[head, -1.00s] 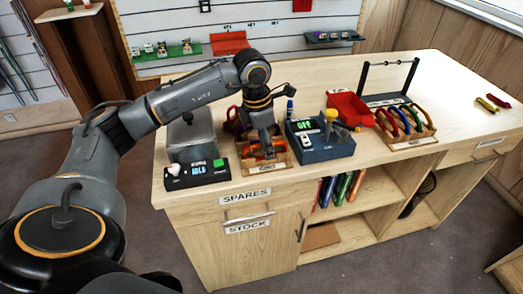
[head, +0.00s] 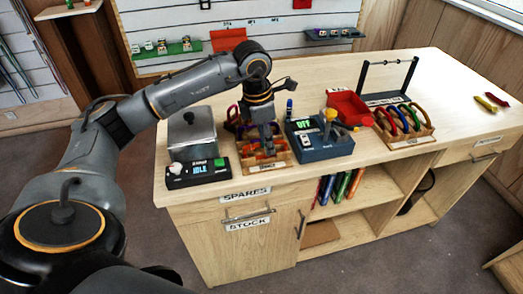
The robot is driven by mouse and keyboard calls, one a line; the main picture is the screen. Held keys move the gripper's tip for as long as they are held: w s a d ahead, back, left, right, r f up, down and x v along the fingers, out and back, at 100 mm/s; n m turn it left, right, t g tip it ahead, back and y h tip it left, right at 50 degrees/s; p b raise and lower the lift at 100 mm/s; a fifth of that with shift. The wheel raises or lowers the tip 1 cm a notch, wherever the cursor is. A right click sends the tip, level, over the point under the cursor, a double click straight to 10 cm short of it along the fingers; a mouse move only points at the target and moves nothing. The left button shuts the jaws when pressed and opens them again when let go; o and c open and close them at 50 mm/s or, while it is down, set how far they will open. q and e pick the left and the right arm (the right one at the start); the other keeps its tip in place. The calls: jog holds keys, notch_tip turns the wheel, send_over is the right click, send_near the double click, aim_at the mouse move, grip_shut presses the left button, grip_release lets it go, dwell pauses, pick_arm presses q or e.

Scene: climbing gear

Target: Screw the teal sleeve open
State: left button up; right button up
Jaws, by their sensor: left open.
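My left gripper (head: 268,148) points down over a small wooden rack (head: 281,168) near the front edge of the bench. It is open, and its fingers are down among the orange and dark red gear (head: 258,156) in that rack. I cannot make out a teal sleeve; the gripper hides part of the rack. A second wooden rack (head: 412,140) at the right holds several upright carabiners (head: 403,120) in red, blue, green and orange. My right gripper is not in view.
A control box (head: 198,173) reading IDLE with a grey lidded container (head: 192,132) stands left of the rack. A blue-grey device (head: 320,140) reading OFF stands close on its right. A red bin (head: 349,109) is behind. The bench's right part is mostly clear.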

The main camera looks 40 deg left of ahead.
pick_arm(q)
jog(key=shift+s+d, duration=0.25)
jog(key=shift+f, duration=0.2)
jog(key=shift+f+b, duration=1.15)
jog(key=shift+f, duration=0.1)
jog(key=shift+w, duration=0.1)
jog(key=shift+w+a, duration=0.4)
jog(key=shift+a, duration=0.15)
